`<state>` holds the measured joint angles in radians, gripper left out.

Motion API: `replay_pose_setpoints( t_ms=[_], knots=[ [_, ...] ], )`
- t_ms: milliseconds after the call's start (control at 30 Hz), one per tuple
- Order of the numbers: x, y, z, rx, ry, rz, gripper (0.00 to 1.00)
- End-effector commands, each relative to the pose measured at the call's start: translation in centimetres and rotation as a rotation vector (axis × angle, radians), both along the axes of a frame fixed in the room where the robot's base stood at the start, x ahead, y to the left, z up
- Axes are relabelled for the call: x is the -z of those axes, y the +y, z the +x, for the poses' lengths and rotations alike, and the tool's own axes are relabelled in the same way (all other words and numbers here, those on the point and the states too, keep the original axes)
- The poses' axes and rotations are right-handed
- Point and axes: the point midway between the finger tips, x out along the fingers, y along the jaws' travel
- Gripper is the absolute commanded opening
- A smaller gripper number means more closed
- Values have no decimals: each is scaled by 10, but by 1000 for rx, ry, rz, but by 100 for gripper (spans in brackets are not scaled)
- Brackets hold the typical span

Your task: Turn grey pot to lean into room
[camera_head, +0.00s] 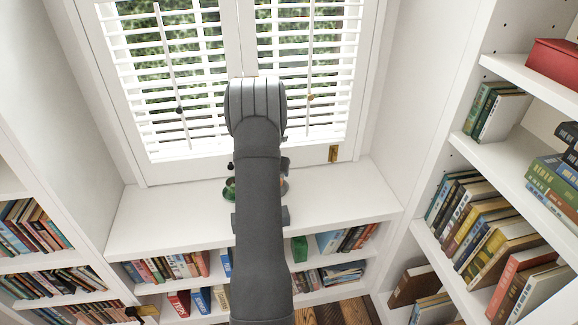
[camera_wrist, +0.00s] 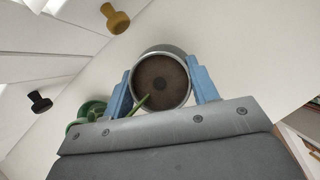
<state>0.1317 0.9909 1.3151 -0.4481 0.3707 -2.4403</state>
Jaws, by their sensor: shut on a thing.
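The grey pot (camera_wrist: 166,50) shows in the wrist view from above, with brown soil and a dark round spot in its middle. A green stem (camera_wrist: 143,101) rises from the soil toward the camera and slants to the lower left. My gripper (camera_wrist: 160,78) is shut on the pot, one blue finger on each side. In the head view my arm covers most of the pot and the gripper at the window sill. The stem's upper part and any leaves are hidden, so I cannot tell its full lean.
A green pot (camera_wrist: 92,107) stands close to the left of the grey pot. A black knob (camera_wrist: 40,102) and a yellow knob (camera_wrist: 115,19) are nearby.

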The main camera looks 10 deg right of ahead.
Motion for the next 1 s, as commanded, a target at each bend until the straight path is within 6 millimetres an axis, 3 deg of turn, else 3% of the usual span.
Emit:
replay_pose_setpoints(
  t_ms=[600, 967, 1000],
  knots=[
    [31, 4, 3, -15, -2, 0, 17],
    [35, 4, 3, -15, -3, -1, 17],
    [35, 4, 3, -15, -3, -1, 60]
  ],
)
